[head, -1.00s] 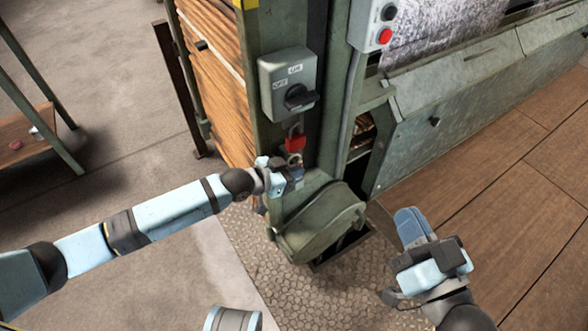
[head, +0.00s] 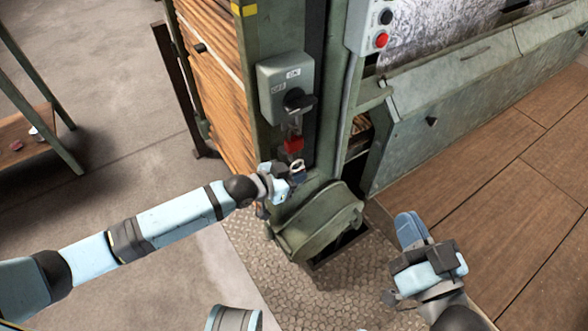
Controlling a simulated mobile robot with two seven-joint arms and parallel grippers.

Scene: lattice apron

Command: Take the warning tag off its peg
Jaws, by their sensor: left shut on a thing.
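A red padlock-like piece (head: 293,144) hangs by a grey shackle below the grey switch box (head: 285,84) on the green machine post. My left gripper (head: 296,179) is just below it, shut on a small dark thing with a pale ring (head: 298,166) standing up from the jaws. The ring is close under the red piece, and a small gap shows between them. I cannot tell whether this held thing is the warning tag, and I make out no peg. My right gripper (head: 411,230) is at the lower right, away from the switch; its jaw opening is unclear.
A rounded green housing (head: 315,222) bulges out just below my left gripper. A control box with a red button (head: 381,40) is at the upper right. A wooden shelf (head: 22,138) stands at the far left. The concrete floor between is clear.

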